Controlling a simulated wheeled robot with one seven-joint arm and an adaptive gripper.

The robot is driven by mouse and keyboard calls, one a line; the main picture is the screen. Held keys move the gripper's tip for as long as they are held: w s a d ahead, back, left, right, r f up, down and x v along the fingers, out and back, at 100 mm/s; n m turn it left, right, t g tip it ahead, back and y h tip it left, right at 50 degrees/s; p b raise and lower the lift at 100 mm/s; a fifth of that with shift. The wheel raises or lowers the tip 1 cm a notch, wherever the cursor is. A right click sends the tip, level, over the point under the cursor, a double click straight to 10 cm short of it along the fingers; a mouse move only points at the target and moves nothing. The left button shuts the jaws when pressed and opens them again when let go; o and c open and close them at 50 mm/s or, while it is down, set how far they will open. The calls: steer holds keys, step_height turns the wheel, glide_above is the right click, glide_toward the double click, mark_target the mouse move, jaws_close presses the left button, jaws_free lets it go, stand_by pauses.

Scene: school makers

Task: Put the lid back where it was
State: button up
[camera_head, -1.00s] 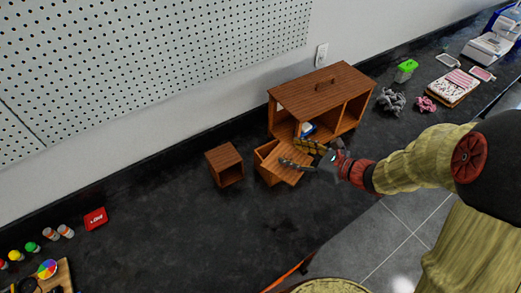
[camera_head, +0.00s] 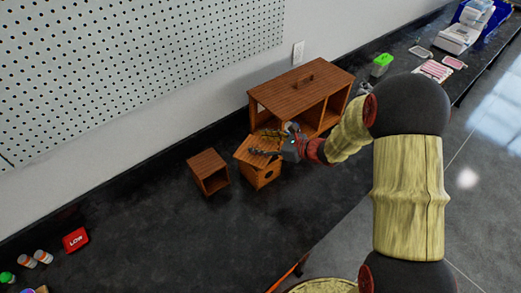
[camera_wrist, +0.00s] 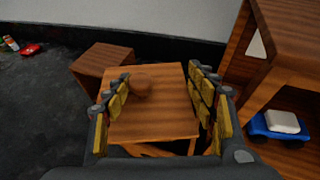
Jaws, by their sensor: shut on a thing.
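A small open wooden cube (camera_head: 208,172) stands close left of the box. A larger wooden cabinet (camera_head: 302,92) stands behind on the right, with a blue and white item (camera_wrist: 281,123) inside. A red box (camera_head: 75,240) lies far left. The dark counter in front is clear.

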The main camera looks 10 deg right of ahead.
mark_target(263, 148)
steer(key=shift+w+a+f, duration=0.1)
steer(key=shift+w+f, duration=0.2)
steer(key=shift+f, duration=0.15)
steer(key=shift+f+b, duration=0.6)
steer(key=shift+f, duration=0.8)
steer(key=shift+f+b, duration=0.35)
steer(key=shift+f, duration=0.05)
steer(key=o, duration=1.1)
steer(key=shift+c, duration=0.2)
steer(key=shift+o, duration=0.5)
steer(key=shift+r, duration=0.1)
